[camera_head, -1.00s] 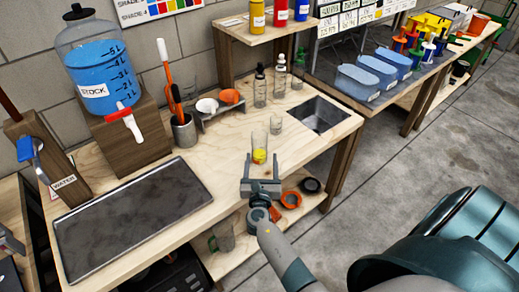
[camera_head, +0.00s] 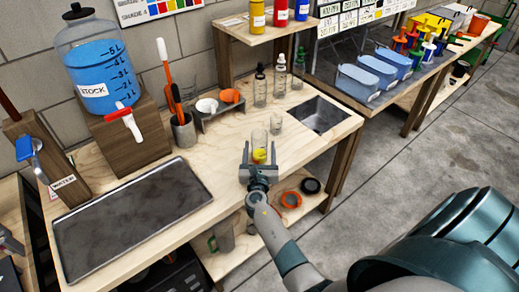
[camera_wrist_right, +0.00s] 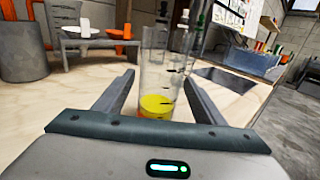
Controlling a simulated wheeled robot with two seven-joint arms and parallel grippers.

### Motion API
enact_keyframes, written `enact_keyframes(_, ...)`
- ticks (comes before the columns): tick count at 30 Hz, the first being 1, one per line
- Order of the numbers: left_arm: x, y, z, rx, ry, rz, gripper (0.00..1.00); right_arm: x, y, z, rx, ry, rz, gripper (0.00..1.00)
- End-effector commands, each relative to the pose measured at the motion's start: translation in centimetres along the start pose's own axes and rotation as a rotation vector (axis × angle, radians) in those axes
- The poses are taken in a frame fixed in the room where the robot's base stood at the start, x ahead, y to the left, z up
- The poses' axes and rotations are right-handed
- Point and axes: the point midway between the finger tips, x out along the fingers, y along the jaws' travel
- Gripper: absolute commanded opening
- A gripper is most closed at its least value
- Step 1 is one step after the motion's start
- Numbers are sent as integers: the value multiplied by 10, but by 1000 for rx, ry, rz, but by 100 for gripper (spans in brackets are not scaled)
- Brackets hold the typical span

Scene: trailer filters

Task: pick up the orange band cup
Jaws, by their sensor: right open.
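The orange band cup (camera_head: 261,138) is a tall clear graduated cup standing upright on the wooden bench near its front edge. It holds yellow liquid, and in the right wrist view the cup (camera_wrist_right: 155,70) shows a thin orange band at its base. My right gripper (camera_head: 259,150) is open at the bench front, its fingers pointing at the cup. In the wrist view, the right gripper's fingers (camera_wrist_right: 156,78) lie on the left and right of the cup, with gaps showing. My left gripper is not in view.
A smaller clear cup (camera_head: 276,125) stands just behind. A dark tray (camera_head: 130,220) covers the left bench. An orange ring (camera_head: 291,199) lies on the shelf below.

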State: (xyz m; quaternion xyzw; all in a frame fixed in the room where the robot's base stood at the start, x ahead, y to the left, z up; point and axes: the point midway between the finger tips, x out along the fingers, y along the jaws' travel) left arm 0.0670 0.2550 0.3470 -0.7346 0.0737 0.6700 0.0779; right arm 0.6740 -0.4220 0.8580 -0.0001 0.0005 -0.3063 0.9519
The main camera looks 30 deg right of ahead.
Motion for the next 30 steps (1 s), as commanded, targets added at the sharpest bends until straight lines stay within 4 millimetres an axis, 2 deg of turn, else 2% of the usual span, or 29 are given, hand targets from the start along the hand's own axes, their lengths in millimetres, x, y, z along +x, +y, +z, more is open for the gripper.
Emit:
enact_keyframes(11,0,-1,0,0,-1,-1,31,0,0,0,0,0,0,64)
enact_keyframes(14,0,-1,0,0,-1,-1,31,0,0,0,0,0,0,44)
enact_keyframes(17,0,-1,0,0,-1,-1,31,0,0,0,0,0,1,21)
enact_keyframes(30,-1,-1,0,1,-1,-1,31,0,0,2,1,-1,0,20)
